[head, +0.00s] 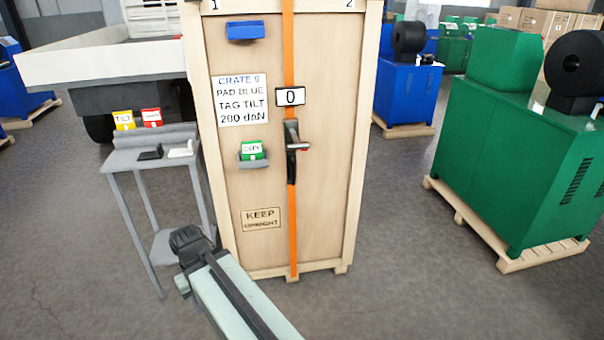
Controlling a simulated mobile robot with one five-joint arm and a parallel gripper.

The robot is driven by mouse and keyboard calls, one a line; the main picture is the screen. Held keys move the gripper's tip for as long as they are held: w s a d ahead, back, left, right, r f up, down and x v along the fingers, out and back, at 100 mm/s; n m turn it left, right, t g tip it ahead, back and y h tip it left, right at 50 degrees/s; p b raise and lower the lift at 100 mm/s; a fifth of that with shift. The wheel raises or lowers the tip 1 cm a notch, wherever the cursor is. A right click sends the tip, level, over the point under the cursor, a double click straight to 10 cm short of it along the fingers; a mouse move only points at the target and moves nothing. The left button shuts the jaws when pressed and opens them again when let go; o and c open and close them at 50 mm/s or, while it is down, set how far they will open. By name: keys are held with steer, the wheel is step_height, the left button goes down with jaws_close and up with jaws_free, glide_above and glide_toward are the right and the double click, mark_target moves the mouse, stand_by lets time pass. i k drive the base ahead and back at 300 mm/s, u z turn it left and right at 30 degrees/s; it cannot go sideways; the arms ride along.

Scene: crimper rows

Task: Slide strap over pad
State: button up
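A tall wooden crate (335,150) stands upright in the middle of the head view. An orange strap (292,225) runs vertically down its front, right of a blue pad (245,31) near the top left. The strap and pad appear apart, with bare wood between them. A dark ratchet (291,140) with a red-tipped handle sits on the strap, below a display (290,97) reading 0. My gripper (187,240) is low in front of the crate's lower left corner, away from the strap and pad. Its fingers are not clear enough to judge.
A grey stand (155,138) left of the crate holds yellow and red tags plus black and white pieces. A label (242,96) reads "CRATE 9 PAD BLUE TAG TILT 200 daN". A green tag sits in a holder (253,162). Green machine (520,150) stands right; floor between is clear.

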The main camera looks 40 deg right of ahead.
mark_target(289, 96)
steer(key=u, duration=0.25)
steer(key=i, duration=1)
steer(key=z, duration=0.05)
